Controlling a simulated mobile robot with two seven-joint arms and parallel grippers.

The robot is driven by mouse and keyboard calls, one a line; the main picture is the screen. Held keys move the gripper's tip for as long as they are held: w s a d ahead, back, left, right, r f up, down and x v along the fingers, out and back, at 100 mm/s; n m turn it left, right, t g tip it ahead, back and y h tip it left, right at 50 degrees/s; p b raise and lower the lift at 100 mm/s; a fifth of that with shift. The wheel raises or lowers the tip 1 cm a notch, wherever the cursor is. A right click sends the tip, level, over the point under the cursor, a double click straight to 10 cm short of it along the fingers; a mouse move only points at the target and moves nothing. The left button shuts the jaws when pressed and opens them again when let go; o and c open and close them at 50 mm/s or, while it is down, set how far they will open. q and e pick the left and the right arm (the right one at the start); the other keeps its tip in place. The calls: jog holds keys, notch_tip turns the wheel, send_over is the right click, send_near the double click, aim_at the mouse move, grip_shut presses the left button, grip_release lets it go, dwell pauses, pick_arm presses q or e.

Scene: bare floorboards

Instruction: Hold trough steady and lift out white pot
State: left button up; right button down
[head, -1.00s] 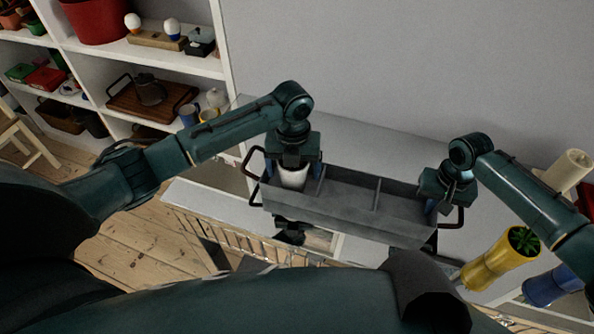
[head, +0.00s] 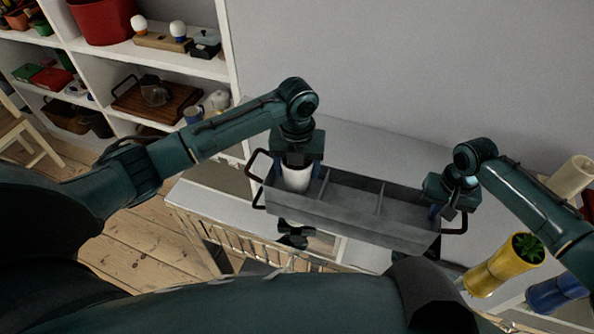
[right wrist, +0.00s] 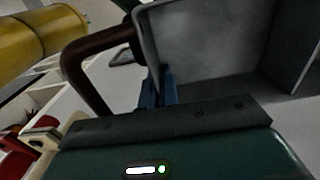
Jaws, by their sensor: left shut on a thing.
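The grey trough (head: 345,223) is a long open box with dividers and a dark handle at each end. It sits on a white surface in the head view. The white pot (head: 296,180) is in its left compartment, upright, with its lower part partly hidden by the front wall. My left gripper (head: 296,162) points down over the pot and is shut on it. My right gripper (head: 441,211) is at the trough's right end, beside the handle. In the right wrist view its blue fingertips (right wrist: 160,90) are close together on either side of the trough's end wall (right wrist: 150,50).
A yellow planter (head: 490,272) with a green plant and a blue pot (head: 556,293) stand right of the trough. A cream candle (head: 571,176) is behind them. A white shelf (head: 150,52) with household items is at the left. The other trough compartments look empty.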

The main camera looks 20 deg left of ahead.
pick_arm(q)
notch_tip(320, 180, up, 9)
jog(key=shift+f, duration=0.15)
pick_arm(e)
jog(key=c, duration=1.6)
grip_release()
